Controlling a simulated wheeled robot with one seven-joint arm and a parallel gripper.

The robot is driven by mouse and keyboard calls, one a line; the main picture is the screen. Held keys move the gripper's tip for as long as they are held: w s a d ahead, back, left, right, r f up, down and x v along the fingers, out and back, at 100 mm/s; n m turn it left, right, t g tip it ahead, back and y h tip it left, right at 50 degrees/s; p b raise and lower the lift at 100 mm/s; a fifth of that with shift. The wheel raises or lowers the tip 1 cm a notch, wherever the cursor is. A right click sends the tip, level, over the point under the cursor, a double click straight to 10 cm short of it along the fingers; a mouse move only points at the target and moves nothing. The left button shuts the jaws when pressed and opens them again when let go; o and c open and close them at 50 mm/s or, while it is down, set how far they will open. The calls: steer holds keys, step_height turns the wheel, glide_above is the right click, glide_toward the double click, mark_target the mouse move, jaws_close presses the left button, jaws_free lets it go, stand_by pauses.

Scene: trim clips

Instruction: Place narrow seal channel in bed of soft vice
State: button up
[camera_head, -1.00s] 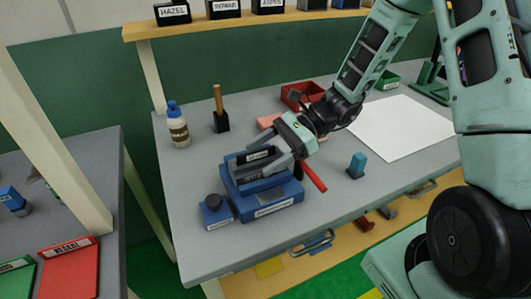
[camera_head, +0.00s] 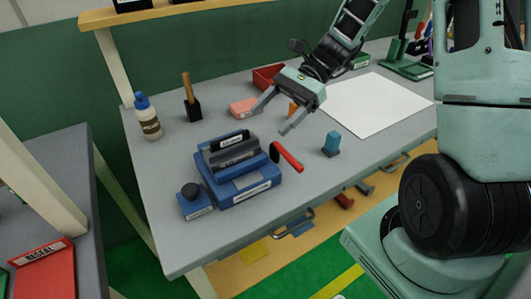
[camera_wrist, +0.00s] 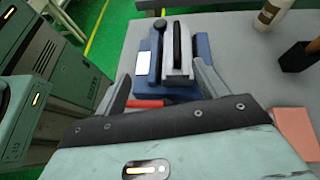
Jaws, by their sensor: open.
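The soft vice (camera_head: 242,190) is a blue block with grey jaws on the grey workbench. A black channel (camera_head: 231,139) with a white label sits along the top of the vice, between the grey jaws. In the wrist view, the channel (camera_wrist: 178,40) appears as a black strip lengthwise in the vice (camera_wrist: 202,46); I cannot tell whether it is fully down. My gripper (camera_head: 270,122) is open and empty, up and right of the vice, apart from it. Its fingers also show in the wrist view (camera_wrist: 161,88).
Behind are a white bottle (camera_head: 148,118), a wooden-handled tool (camera_head: 190,98), a pink block (camera_head: 242,107) and a red bin (camera_head: 266,77). A blue block (camera_head: 331,144) and white sheet (camera_head: 378,105) lie right.

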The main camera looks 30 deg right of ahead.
steer(key=s+a+n+t+h, duration=0.1)
steer(key=s+a+n+h, duration=1)
steer(key=s+n, duration=0.7)
steer(key=a+r+n, duration=0.1)
steer(key=a+n, duration=0.2)
steer(key=n, duration=0.2)
steer(key=shift+n+t+h, duration=0.3)
steer(key=shift+t, duration=0.1)
steer(key=shift+s+a, duration=0.1)
